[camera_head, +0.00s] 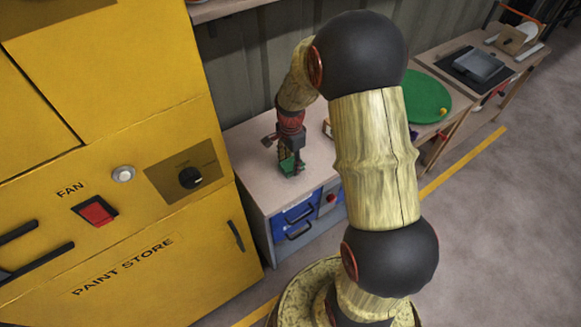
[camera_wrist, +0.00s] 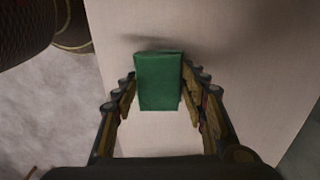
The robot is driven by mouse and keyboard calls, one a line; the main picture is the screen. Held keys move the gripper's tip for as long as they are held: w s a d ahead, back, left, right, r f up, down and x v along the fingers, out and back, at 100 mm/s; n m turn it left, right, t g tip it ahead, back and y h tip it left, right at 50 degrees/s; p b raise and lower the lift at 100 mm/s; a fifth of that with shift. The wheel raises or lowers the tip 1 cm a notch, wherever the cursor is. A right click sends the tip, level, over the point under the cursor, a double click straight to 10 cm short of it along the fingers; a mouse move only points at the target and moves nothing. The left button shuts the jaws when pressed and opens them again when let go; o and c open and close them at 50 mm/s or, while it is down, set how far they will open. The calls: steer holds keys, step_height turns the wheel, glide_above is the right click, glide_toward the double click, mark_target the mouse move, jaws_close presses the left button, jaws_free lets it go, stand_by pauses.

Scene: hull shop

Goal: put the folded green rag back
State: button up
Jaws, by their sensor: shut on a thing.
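The folded green rag (camera_wrist: 158,82) is a small green block between the two fingers of my gripper (camera_wrist: 160,100) in the wrist view. My gripper is shut on it. In the head view the rag (camera_head: 290,166) shows under my gripper (camera_head: 291,160), low over the pale top of the workbench (camera_head: 240,145) beside the yellow cabinet. I cannot tell whether the rag touches the bench top. A faint shadow lies by its far edge in the wrist view.
The yellow paint store cabinet (camera_head: 150,240) stands close on the left. Blue drawers (camera_head: 298,215) are under the bench top. A round green disc (camera_head: 425,97) lies on the bench farther right, and a grey tray (camera_head: 478,65) beyond it. Bare bench top surrounds the rag.

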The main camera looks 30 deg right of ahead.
steer(key=shift+f, duration=0.9)
steer(key=shift+f, duration=0.15)
steer(key=o, duration=1.2)
